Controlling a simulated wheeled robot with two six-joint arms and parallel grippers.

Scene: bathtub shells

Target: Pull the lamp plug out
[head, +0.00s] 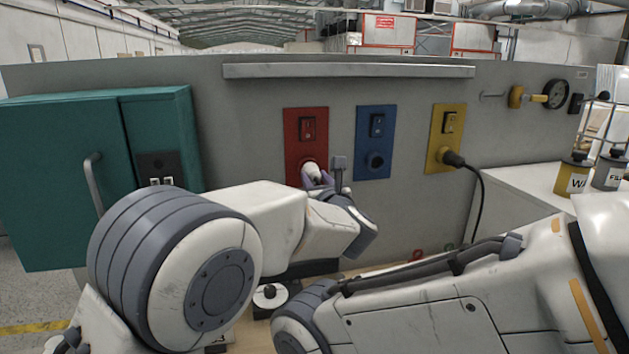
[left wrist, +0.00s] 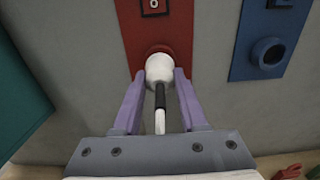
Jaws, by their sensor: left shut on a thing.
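A white plug (head: 311,170) sits at the socket in the red panel (head: 293,134) on the grey wall. In the left wrist view the white plug (left wrist: 160,67) has a dark and white stem or cord running back between the fingers. My left gripper (head: 317,180) has its purple fingers closed around the plug; in the left wrist view the fingertips (left wrist: 160,77) touch its sides. I cannot tell how deep the plug sits, as its front end is hidden. My right arm crosses the lower right, with its gripper out of sight.
A blue panel (head: 376,125) with an empty socket is right of the red one. A yellow panel (head: 445,125) holds a black plug (head: 453,159) with a hanging cord. A teal cabinet (head: 70,190) stands at left, a white counter (head: 530,185) at right.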

